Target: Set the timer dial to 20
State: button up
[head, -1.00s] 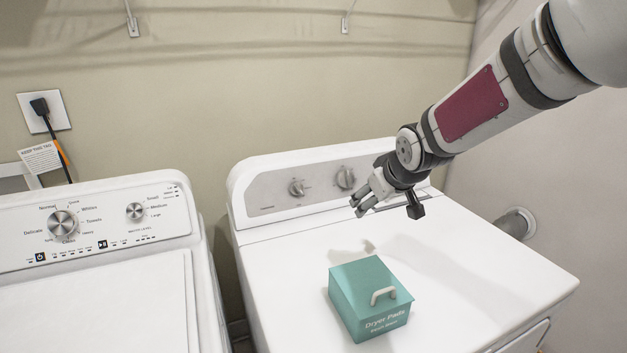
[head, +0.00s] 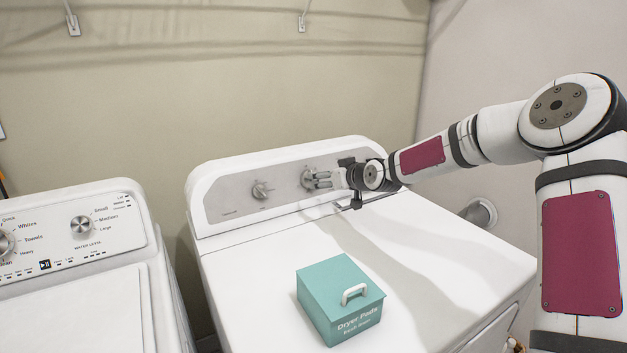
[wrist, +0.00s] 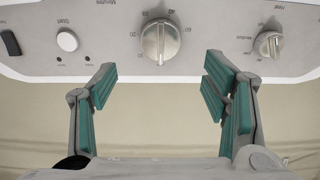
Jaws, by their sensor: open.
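The timer dial is a round silver knob with a raised grip bar, marked "Minutes", on the dryer's back panel. It shows at top centre of the wrist view (wrist: 160,42) and as the right-hand knob in the head view (head: 308,178). My gripper (head: 320,180) is at the panel beside this dial. In the wrist view my gripper (wrist: 162,80) is open, its teal-padded fingers on either side below the dial, with nothing between them and no visible touch.
A smaller knob (wrist: 268,43) and a white start button (wrist: 67,41) flank the dial. A teal dryer pads box (head: 340,298) stands on the dryer top (head: 420,265). A washer (head: 85,280) stands left. The dryer top behind the box is clear.

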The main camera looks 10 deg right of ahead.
jog(key=x, duration=0.8)
jog(key=shift+w+a+f+b, duration=0.15)
jog(key=shift+w+f+b, duration=0.05)
jog(key=shift+b, duration=0.15)
jog(key=shift+c, duration=0.6)
jog(key=c, duration=1)
